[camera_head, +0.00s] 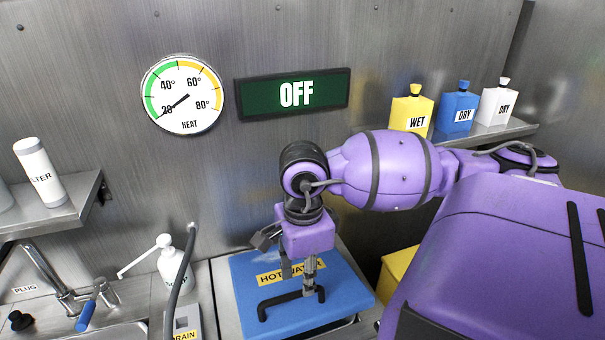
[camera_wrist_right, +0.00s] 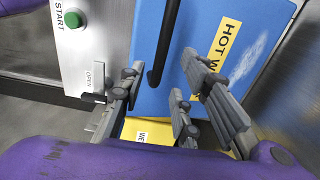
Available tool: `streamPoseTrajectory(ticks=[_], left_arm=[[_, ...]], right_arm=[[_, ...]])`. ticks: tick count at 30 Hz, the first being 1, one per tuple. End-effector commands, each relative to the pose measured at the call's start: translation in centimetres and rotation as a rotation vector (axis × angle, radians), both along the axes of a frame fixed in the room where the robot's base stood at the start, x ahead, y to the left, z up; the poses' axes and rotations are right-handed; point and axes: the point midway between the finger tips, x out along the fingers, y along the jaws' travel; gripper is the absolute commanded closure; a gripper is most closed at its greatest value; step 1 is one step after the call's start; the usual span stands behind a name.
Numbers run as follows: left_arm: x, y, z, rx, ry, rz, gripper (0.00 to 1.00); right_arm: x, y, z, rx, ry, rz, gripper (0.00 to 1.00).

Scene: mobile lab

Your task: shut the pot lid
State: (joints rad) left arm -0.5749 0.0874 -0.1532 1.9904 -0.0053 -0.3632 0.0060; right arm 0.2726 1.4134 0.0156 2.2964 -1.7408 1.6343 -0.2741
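The pot lid (camera_head: 240,278) is a blue panel with a yellow "HOT WATER" label and a black bar handle (camera_head: 290,298). It lies nearly flat at counter height; I cannot tell whether it is fully shut. My right gripper (camera_head: 286,262) is over the lid, pointing down, with its fingers apart. In the right wrist view the lid (camera_wrist_right: 176,85) and the handle (camera_wrist_right: 163,42) show beyond the spread fingers (camera_wrist_right: 160,75). The gripper holds nothing that I can see, and contact with the lid is unclear. My left gripper is out of view.
A sink tap (camera_head: 65,297) and white pump bottle (camera_head: 173,265) stand left. A yellow box (camera_head: 398,270) is right. Three bottles stand on the right shelf (camera_head: 500,130). The wall display (camera_head: 293,94) reads OFF.

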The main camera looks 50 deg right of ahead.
Motion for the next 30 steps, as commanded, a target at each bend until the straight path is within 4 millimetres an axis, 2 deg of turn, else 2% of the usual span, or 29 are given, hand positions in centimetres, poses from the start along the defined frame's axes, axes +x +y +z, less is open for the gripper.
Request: streamPoseTrajectory(ticks=[1, 6, 16, 17, 24, 30], left_arm=[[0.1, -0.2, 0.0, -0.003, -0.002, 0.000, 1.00], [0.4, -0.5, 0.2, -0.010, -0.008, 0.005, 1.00], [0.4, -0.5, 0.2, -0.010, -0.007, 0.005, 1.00], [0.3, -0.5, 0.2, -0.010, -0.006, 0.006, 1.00], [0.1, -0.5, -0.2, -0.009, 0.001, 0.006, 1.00], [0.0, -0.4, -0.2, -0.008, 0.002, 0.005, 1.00]], right_arm=[[-0.1, 0.1, -0.9, 0.003, 0.003, 0.000, 0.69], [-0.1, 0.1, -2.6, 0.003, 0.001, 0.001, 0.69], [0.0, 0.1, -3.2, 0.001, -0.002, 0.001, 0.69], [0.0, 0.1, -3.2, 0.001, -0.002, 0.001, 0.71], [0.0, 0.1, -3.1, 0.001, -0.002, 0.000, 1.00], [0.0, 0.1, -3.1, 0.001, -0.003, 0.000, 1.00]])
